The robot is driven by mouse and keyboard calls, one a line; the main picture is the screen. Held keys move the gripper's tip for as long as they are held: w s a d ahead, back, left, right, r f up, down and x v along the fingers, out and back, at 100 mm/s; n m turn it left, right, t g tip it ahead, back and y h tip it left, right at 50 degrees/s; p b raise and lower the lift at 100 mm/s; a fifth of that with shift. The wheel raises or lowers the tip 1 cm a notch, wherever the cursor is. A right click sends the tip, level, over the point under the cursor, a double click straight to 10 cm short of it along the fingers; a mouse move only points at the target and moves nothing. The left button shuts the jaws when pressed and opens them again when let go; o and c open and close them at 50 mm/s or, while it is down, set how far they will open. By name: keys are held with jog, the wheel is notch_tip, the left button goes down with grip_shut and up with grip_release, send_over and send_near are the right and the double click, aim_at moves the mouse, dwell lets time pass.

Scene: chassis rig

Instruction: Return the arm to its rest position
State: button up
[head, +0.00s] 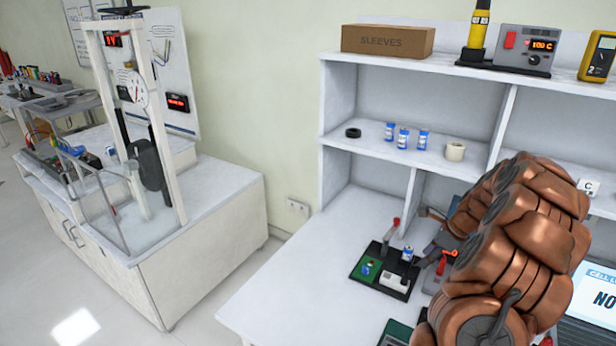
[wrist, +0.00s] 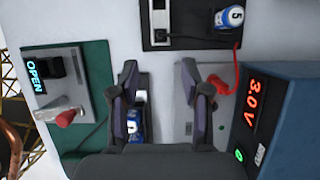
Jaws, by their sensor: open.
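My copper-coloured arm (head: 510,240) reaches over the white bench from the right in the head view. My gripper (wrist: 157,80) is open, its two dark fingers spread apart in the wrist view. A small blue-and-white can (wrist: 136,126) shows beside the left finger, partly covered, apparently in a fixture below; I cannot tell whether it touches. Nothing is clearly clamped. In the head view, the gripper is low over the bench and mostly hidden by my arm.
A black board (head: 369,270) carries another blue-and-white can (wrist: 229,17). A grey lever unit reading OPEN (wrist: 58,82) and a blue meter reading 3.0 V (wrist: 272,120) flank the gripper. A red cable (wrist: 225,85) runs close by. Shelves (head: 420,100) stand behind; bare bench (head: 290,290) lies left.

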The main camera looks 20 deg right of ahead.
jog(key=s+a+r+n+g, duration=0.1)
jog(key=a+r+n, duration=0.35)
jog(key=a, duration=0.55)
jog(key=s+a+r+n+g, duration=0.1)
jog(key=s+a+r+n, duration=0.15)
jog(key=a+n, duration=0.55)
jog(key=s+a+r+n+g, duration=0.1)
jog(key=a+r+n, duration=0.3)
jog(key=a, duration=0.8)
jog(key=s+a+n+g+h, duration=0.1)
jog(key=s+a+n, duration=0.4)
jog(key=s, duration=0.6)
jog(key=s+a+r+n+g+h, duration=0.1)
jog(key=s+a+n, duration=0.4)
jog(key=s, duration=0.6)
jog(key=shift+r+n+g+h, duration=0.25)
jog(key=shift+n+g+h, duration=0.05)
jog(key=shift+n, duration=0.95)
jog(key=shift+c, duration=0.5)
jog(key=shift+a, duration=0.1)
